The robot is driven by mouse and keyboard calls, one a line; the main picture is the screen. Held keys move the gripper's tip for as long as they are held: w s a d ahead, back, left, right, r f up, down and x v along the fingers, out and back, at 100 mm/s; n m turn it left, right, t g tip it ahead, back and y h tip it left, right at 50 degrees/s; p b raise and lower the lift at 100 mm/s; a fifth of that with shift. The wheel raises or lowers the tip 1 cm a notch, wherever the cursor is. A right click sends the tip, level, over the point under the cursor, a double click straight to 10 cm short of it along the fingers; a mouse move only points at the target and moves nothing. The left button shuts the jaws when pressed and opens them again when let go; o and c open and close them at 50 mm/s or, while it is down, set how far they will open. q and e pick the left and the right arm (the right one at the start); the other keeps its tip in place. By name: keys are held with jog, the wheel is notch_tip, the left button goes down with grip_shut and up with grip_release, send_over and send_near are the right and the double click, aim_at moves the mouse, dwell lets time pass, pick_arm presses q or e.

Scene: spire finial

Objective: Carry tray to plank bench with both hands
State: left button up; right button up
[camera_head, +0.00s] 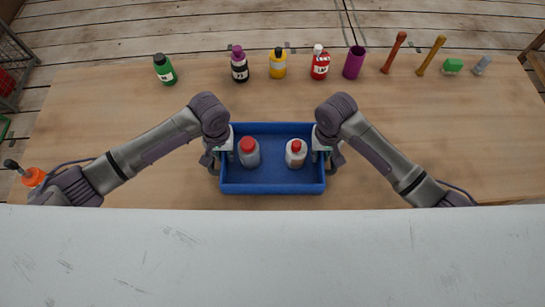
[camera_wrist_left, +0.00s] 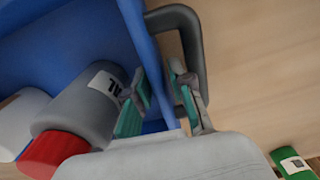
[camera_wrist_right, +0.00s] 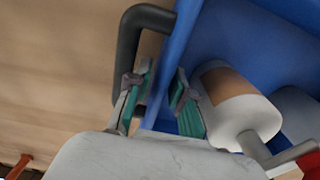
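The blue tray (camera_head: 272,188) sits on the wooden table near its front edge. It holds a grey bottle with a red cap (camera_head: 249,154) and a white bottle with a red cap (camera_head: 296,154). My left gripper (camera_wrist_left: 163,98) has its fingers on either side of the tray's left wall, by a dark handle (camera_wrist_left: 204,62). My right gripper (camera_wrist_right: 158,97) straddles the right wall by the other dark handle (camera_wrist_right: 128,48). Gaps show between fingers and wall, so both look open. Contact with the handles is partly hidden.
A wire rack (camera_head: 12,65) is at far left.

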pick_arm(q)
jog(key=shift+c, duration=0.2)
pick_arm(e)
jog(key=shift+c, duration=0.2)
pick_arm(q)
grip_shut()
pick_arm(e)
grip_shut()
pick_arm(q)
jog(key=shift+w+r, duration=0.1)
jog(key=shift+r, duration=0.05)
pick_arm(e)
jog(key=shift+w+r, duration=0.1)
jog(key=shift+r, duration=0.05)
